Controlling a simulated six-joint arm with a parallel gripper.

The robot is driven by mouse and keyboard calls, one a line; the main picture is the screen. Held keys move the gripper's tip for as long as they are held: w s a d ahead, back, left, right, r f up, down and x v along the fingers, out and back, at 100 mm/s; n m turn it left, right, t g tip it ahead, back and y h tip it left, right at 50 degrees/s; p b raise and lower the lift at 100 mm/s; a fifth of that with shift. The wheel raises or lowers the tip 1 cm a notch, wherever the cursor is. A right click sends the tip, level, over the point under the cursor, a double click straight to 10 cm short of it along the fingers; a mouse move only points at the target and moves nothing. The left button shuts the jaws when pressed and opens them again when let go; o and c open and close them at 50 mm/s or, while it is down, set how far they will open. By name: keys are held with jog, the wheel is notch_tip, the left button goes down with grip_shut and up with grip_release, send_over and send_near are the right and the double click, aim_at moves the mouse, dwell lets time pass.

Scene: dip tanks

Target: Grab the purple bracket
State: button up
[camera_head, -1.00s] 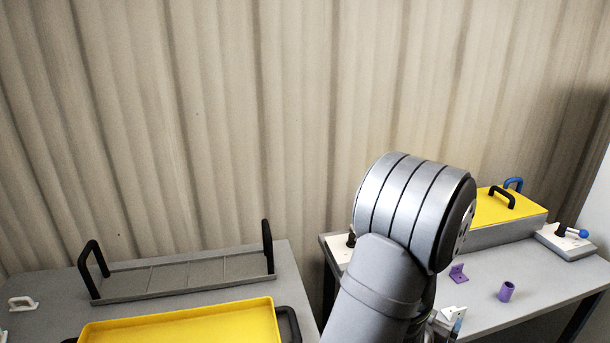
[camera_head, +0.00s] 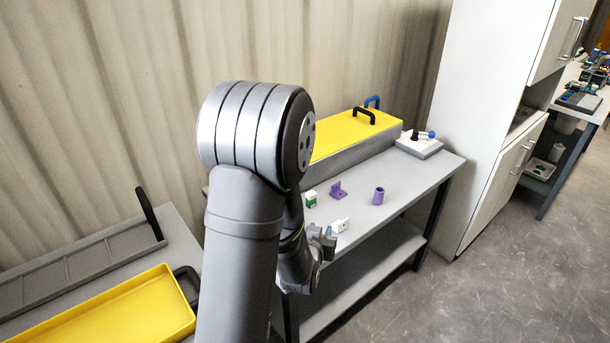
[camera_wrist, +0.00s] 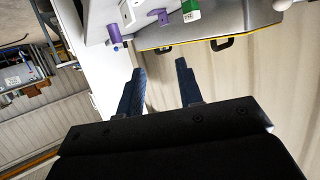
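The purple bracket (camera_head: 338,191) is a small L-shaped piece on the grey table (camera_head: 412,183) at the right, in front of the yellow-topped tank. In the wrist view the purple bracket (camera_wrist: 158,15) shows near the top edge, between a white part and a green block. My gripper (camera_wrist: 158,75) is open, with its two dark blue fingers apart and nothing between them. It is away from the bracket. In the head view my arm covers the left end of that table, and the fingers are hard to make out there.
A purple cylinder (camera_head: 379,196), a green-and-white block (camera_head: 310,199) and a white part (camera_head: 340,225) stand near the bracket. The yellow-lidded tank (camera_head: 350,137) with handles is behind. A switch box (camera_head: 418,146) sits at the far right corner. A yellow tray (camera_head: 120,312) is at left.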

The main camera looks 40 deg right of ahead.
jog(key=n+g+y, duration=0.5)
jog(key=n+g, duration=0.3)
jog(key=n, duration=2.1)
send_near(336, 184)
jog(key=x, duration=0.4)
jog(key=shift+w+f, duration=0.2)
jog(key=shift+f, duration=0.2)
jog(key=shift+d+x, duration=0.2)
jog(key=shift+x, duration=2.8)
jog(key=shift+r, duration=0.15)
